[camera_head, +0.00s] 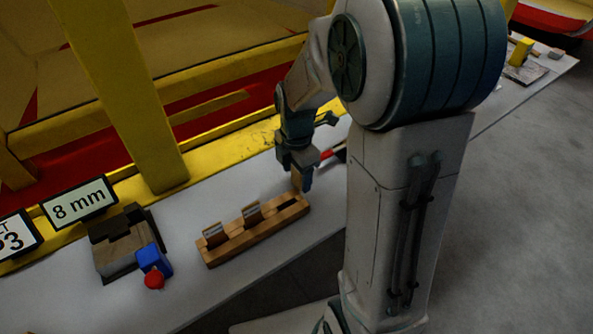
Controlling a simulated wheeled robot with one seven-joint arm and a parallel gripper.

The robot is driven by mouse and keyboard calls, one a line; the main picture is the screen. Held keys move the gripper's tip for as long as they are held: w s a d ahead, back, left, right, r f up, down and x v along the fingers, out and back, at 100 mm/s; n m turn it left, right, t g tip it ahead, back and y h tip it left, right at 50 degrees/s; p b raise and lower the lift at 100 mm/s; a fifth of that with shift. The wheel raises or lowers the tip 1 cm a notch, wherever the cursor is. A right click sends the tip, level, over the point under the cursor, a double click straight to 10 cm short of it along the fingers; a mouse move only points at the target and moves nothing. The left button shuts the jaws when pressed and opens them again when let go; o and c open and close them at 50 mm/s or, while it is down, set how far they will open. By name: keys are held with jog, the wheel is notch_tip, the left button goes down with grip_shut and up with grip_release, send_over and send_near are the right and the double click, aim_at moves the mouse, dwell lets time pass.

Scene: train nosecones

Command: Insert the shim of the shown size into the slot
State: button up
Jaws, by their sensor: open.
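A sign reading "8 mm" (79,202) stands at the back left. A wooden rack (238,251) lies on the white bench. Two labelled shims stand upright in it, a left shim (214,235) and a middle shim (252,212); their label text is too small to read. A dark slot shows near the rack's right end. My gripper (302,181) is open and points down just above that end. A small brown piece (295,178) shows at its fingers; I cannot tell whether it lies between them. A wood and dark block fixture (118,258) stands left of the rack; its slot is not clear.
A blue block (151,258) with a red knob (154,279) sits at the fixture's right front. A yellow post (125,95) and rail rise behind the bench. A red-tipped object lies behind my gripper. Bench space between fixture and rack is clear.

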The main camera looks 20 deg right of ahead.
jog(key=shift+f, duration=0.35)
jog(key=c, duration=1.3)
jog(key=shift+r, duration=0.15)
notch_tip(320, 180, up, 4)
jog(key=shift+d+r, duration=0.1)
jog(key=shift+r, duration=0.05)
jog(key=s+d+r, duration=0.1)
jog(key=d+r, duration=0.1)
jog(key=d, duration=0.1)
jog(key=s+d+r+b, duration=0.1)
jog(key=s+d+r, duration=0.1)
jog(key=d, duration=0.2)
jog(key=s+d+r, duration=0.2)
jog(key=d, duration=0.1)
jog(key=shift+s+d+r, duration=0.15)
jog(key=shift+r, duration=0.1)
